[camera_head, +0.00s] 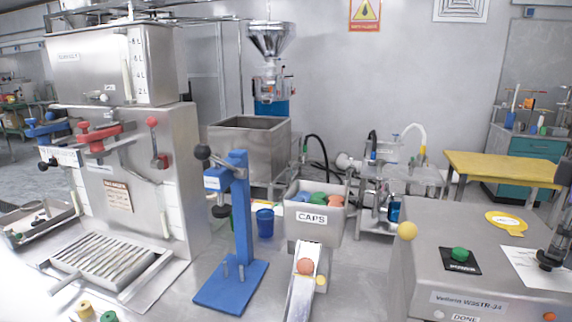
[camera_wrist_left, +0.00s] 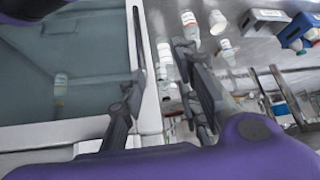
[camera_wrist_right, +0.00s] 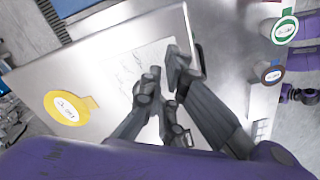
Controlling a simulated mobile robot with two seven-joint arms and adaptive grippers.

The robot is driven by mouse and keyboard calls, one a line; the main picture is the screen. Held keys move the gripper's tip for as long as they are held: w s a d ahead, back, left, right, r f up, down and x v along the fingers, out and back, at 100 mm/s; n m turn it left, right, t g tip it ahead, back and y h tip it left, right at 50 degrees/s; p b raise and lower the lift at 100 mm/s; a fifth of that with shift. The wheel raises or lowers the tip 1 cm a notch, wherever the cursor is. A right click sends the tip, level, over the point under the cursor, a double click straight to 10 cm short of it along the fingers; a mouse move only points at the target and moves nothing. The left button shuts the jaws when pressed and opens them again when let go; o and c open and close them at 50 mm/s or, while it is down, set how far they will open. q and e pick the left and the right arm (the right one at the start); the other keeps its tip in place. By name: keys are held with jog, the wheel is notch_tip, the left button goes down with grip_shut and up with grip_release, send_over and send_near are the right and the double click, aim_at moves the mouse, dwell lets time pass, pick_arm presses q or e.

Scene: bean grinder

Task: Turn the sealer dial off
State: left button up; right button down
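The sealer machine (camera_head: 490,262) stands at the right in the head view, a grey metal box. A green knob (camera_head: 460,254) sits on its black POWER plate; I take it for the dial, but cannot read its setting. My right gripper (camera_head: 550,262) is over the box's right side, right of the knob. In the right wrist view, its fingertips (camera_wrist_right: 164,72) are close together over a white sheet (camera_wrist_right: 135,75) on the box; I cannot tell if they touch. My left gripper is outside the head view.
A yellow round tag (camera_head: 506,223) lies on the sealer's top, and a yellow ball (camera_head: 407,231) is at its left corner. The CAPS bin (camera_head: 314,228) and blue press (camera_head: 240,232) stand to the left. Small bottles (camera_wrist_left: 190,25) stand near my left gripper.

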pick_arm(q)
jog(key=shift+w+r, duration=0.1)
jog(key=shift+w, duration=0.05)
pick_arm(e)
jog(key=shift+w+a+r, duration=0.1)
